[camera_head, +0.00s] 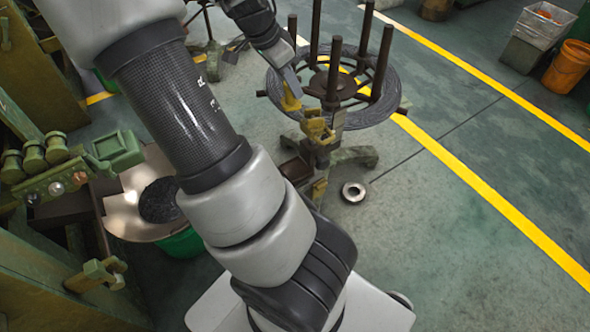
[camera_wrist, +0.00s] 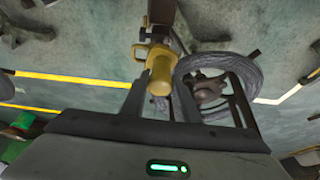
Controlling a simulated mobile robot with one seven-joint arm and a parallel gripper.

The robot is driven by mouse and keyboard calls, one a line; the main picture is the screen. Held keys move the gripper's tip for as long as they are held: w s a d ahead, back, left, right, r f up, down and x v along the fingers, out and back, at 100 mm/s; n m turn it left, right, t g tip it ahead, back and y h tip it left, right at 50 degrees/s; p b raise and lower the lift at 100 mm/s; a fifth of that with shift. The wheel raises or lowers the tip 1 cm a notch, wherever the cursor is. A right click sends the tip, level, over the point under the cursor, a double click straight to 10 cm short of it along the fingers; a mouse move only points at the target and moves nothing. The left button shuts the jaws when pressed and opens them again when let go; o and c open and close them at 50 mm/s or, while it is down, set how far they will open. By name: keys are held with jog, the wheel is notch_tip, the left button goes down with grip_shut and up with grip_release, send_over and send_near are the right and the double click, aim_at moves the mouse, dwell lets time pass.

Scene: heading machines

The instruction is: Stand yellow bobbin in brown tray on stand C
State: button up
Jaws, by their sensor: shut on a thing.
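My gripper (camera_head: 288,86) hangs beside the near left edge of the coil reel in the head view. It is shut on a narrow yellow thing (camera_head: 291,101), which I take to be the yellow bobbin. In the wrist view the yellow bobbin (camera_wrist: 161,73) shows end-on between the dark fingers of my gripper (camera_wrist: 160,97). A yellow bracket (camera_head: 318,129) on the reel's post is close by; I cannot tell whether it touches the bobbin. I see no letter marking stand C and cannot pick out the brown tray with certainty.
The coil reel (camera_head: 388,98) with several upright brown pegs stands ahead. A metal ring (camera_head: 353,191) lies on the floor. An orange bucket (camera_head: 567,68) is far right.

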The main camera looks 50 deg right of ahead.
jog(key=shift+s+d+f+m+b, duration=0.15)
jog(key=shift+s+f+m+b, duration=0.15)
jog(key=shift+s+f, duration=0.4)
jog(key=shift+w+f+b, duration=0.1)
jog(key=shift+f+b, duration=3.85)
jog(key=shift+f, duration=9.3)
jog(key=shift+f+b, duration=0.3)
jog(key=shift+f, duration=0.1)
jog(key=o, duration=1.1)
jog(key=shift+r, duration=0.1)
